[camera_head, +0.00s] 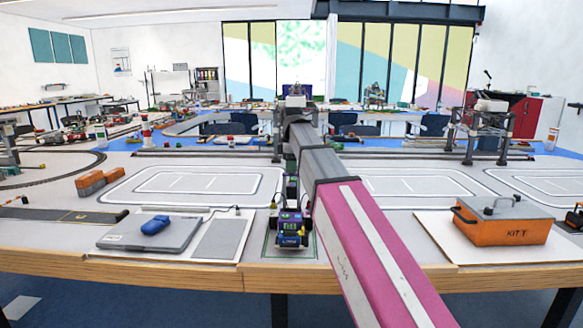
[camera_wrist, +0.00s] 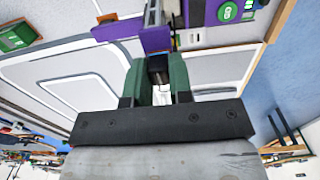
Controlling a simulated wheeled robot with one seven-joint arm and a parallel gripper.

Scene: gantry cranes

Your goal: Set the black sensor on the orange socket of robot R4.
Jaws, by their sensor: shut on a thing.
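My gripper (camera_wrist: 158,82) shows in the wrist view, its two green-padded fingers shut on the black sensor (camera_wrist: 157,67). Just beyond the fingertips is a purple small robot (camera_wrist: 128,32) with a round green mark. A small orange part (camera_wrist: 107,18) shows on its left side; I cannot tell whether it is the socket. The sensor looks close to the robot, but I cannot tell whether they touch. In the head view the purple robot (camera_head: 291,226) stands near the table's front edge, partly behind my arm. Its number is not readable, and my fingers are hidden there.
An orange toolbox (camera_head: 503,219) stands to the right. Orange blocks (camera_head: 96,182) lie further left. Gantry cranes (camera_head: 490,128) stand at the back. The white track mats are mostly clear.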

